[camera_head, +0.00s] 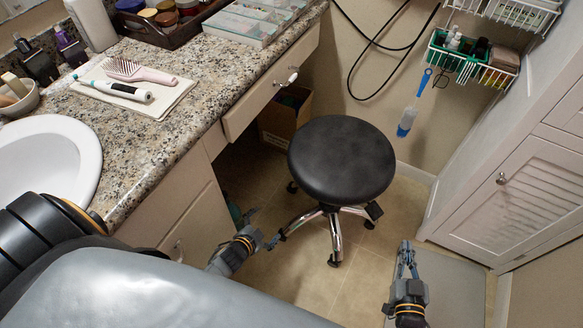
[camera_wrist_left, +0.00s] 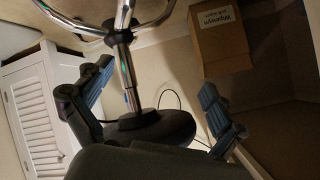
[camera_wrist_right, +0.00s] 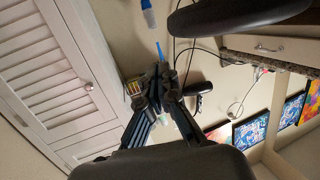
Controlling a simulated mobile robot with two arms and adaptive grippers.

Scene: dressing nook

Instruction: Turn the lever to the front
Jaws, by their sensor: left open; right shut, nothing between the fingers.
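A black round stool (camera_head: 341,158) stands on the tiled floor, with a chrome column and several wheeled legs. In the left wrist view its chrome column (camera_wrist_left: 129,72) shows between the fingers in the picture. I cannot clearly pick out a lever; a small black piece (camera_head: 374,211) sticks out at the stool's lower right and may be a caster. My left gripper (camera_head: 270,242) is open and low, left of the stool's legs; its fingers also show in the left wrist view (camera_wrist_left: 156,78). My right gripper (camera_head: 405,247) is shut and empty, right of the stool; its fingertips meet in the right wrist view (camera_wrist_right: 160,72).
A granite counter (camera_head: 180,140) with a sink and drawer fronts lies left. A cardboard box (camera_head: 284,118) stands beneath it. A white louvred cabinet (camera_head: 520,190) closes off the right. A wire basket (camera_head: 470,62) hangs on the wall, a blue brush (camera_head: 412,108) below it.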

